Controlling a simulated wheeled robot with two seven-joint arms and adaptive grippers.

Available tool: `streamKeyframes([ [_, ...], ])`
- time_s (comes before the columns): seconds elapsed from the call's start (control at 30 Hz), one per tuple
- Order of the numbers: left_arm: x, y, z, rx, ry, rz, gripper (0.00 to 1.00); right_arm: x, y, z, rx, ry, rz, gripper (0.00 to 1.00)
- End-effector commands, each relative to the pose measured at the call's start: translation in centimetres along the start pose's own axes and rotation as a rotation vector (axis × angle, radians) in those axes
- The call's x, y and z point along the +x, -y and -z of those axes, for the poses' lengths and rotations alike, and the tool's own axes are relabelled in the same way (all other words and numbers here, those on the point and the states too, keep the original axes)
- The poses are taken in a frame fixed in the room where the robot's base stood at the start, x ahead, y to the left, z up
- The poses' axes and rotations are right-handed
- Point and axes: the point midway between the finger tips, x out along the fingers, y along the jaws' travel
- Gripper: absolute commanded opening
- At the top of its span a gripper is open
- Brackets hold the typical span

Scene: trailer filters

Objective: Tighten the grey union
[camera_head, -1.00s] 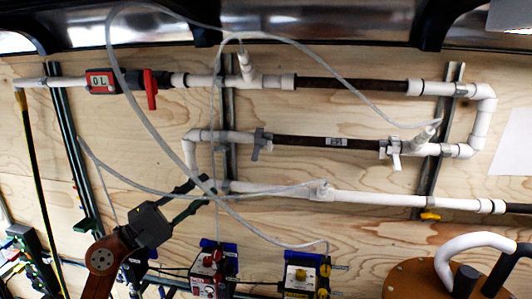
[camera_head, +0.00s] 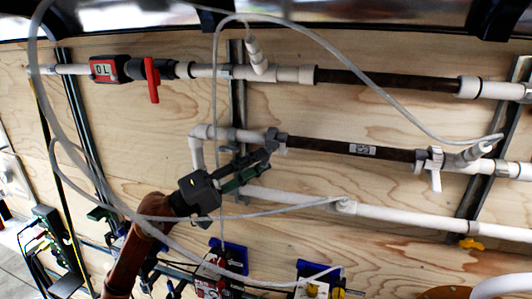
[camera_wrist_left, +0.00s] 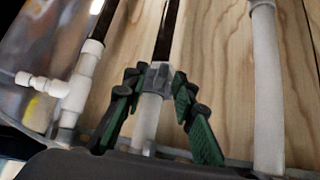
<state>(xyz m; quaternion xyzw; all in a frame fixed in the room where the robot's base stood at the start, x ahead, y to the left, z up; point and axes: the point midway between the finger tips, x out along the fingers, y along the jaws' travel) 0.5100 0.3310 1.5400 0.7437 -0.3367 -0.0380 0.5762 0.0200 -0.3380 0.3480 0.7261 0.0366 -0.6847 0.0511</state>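The grey union (camera_head: 276,140) sits on the middle pipe, between a white pipe section and a dark filter tube. My left gripper (camera_head: 268,154) reaches up to it from the lower left in the head view. In the left wrist view the grey union (camera_wrist_left: 158,76) lies between the two green-and-black fingertips (camera_wrist_left: 157,80). The fingers are spread on either side of it; firm contact cannot be made out. The gripper partly covers the union in the head view. My right gripper is not in view.
A white union with a handle (camera_head: 435,168) sits at the tube's right end. A red-handled valve (camera_head: 152,78) is on the upper pipe. A thin clear hose (camera_head: 216,110) loops near my left arm. The lower white pipe (camera_head: 400,218) runs close below the gripper.

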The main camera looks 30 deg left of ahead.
Motion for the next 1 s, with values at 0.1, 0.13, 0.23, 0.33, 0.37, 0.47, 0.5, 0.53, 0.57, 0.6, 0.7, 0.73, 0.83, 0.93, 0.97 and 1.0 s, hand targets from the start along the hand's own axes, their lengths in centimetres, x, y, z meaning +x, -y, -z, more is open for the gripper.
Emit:
streamKeyframes([
  [0.1,1.6,-0.3,0.1,0.001,0.001,-0.003,0.25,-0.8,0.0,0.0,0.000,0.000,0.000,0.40],
  [0.13,1.9,-0.3,0.0,0.001,0.001,-0.002,0.25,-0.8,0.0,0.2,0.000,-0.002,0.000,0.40],
  [0.23,2.5,-0.1,0.1,0.001,-0.001,-0.001,0.25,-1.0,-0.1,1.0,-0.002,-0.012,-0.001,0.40],
  [0.33,2.7,0.0,0.1,-0.001,-0.001,0.000,0.25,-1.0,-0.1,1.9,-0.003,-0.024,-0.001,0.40],
  [0.37,2.7,0.0,0.1,-0.001,-0.001,0.000,0.25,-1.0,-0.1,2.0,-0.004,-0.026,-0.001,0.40],
  [0.47,2.7,0.1,0.1,-0.001,-0.002,0.000,0.25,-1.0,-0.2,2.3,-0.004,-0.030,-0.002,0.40],
  [0.5,2.7,0.1,0.1,-0.001,-0.002,0.001,0.25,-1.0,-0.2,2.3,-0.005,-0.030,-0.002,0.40],
  [0.53,2.6,0.1,0.1,-0.001,-0.002,0.001,0.25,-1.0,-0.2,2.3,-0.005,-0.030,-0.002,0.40],
  [0.57,2.6,0.1,0.1,0.000,-0.002,0.001,0.24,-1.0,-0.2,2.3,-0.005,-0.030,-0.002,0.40],
  [0.6,2.6,0.1,0.1,0.000,-0.003,0.001,0.21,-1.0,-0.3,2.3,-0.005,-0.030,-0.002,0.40],
  [0.7,2.6,0.0,0.1,0.000,-0.003,0.001,0.14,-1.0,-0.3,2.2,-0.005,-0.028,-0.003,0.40],
  [0.73,2.6,0.0,0.1,0.000,-0.003,0.001,0.12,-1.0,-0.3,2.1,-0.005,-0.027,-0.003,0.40],
  [0.83,2.6,0.1,0.1,0.000,-0.003,0.001,0.05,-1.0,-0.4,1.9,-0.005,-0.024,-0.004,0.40],
  [0.93,2.6,0.1,0.1,0.000,-0.003,0.002,0.00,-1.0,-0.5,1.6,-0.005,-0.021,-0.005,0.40],
  [0.97,2.6,0.1,0.1,0.000,-0.003,0.002,0.00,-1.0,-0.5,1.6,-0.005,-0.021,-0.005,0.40],
  [1.0,2.6,0.1,0.1,0.000,-0.004,0.002,0.00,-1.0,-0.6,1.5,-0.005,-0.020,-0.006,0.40],
])
